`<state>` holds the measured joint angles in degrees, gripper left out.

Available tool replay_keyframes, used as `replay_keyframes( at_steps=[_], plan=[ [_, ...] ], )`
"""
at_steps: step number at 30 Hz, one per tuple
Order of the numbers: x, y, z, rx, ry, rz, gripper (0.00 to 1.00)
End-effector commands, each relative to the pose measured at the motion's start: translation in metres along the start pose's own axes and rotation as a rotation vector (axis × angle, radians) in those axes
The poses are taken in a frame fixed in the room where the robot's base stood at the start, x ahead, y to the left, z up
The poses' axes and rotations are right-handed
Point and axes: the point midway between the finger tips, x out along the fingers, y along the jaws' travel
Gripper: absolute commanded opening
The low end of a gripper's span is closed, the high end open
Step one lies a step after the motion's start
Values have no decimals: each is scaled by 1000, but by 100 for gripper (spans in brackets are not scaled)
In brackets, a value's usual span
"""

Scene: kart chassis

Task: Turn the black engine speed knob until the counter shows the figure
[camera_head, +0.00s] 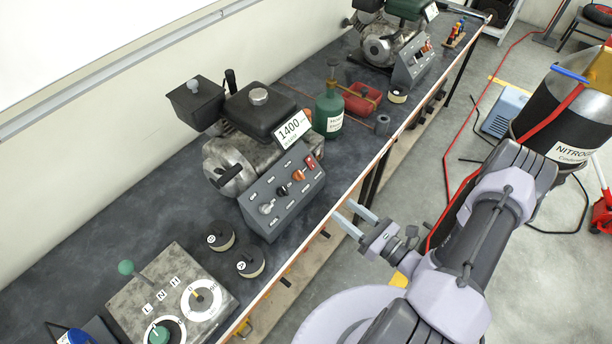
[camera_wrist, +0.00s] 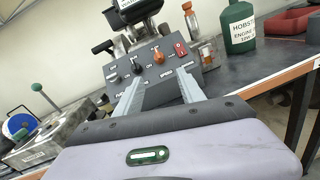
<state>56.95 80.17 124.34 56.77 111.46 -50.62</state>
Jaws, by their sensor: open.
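The near engine (camera_head: 258,115) stands on the dark bench with a sloped grey control panel (camera_head: 285,202). On the panel are a light grey knob (camera_head: 266,208), a black knob (camera_head: 283,190), an orange knob (camera_head: 298,175) and a red switch (camera_head: 310,161). The black knob also shows in the wrist view (camera_wrist: 137,67), left of the orange knob (camera_wrist: 158,57). A white plate (camera_head: 291,128) above the panel reads 1400; its smaller line is unreadable. My gripper (camera_head: 343,212) is open and empty, off the bench's front edge, facing the panel and apart from it.
Two dark round pieces (camera_head: 221,236) and a metal control box (camera_head: 172,292) lie nearer. A second engine (camera_head: 395,45) stands farther back. The bench's front edge lies between my gripper and the panel.

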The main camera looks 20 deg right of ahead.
Motion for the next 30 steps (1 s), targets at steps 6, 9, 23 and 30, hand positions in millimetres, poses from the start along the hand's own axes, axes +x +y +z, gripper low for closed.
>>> replay_keyframes(
  at_steps=[6,9,23,30],
  plan=[
    [68,4,-3,-3,2,14,46],
    [98,4,-2,-2,1,14,46],
    [153,3,0,0,1,6,46],
    [153,3,0,0,1,7,33]
  ],
)
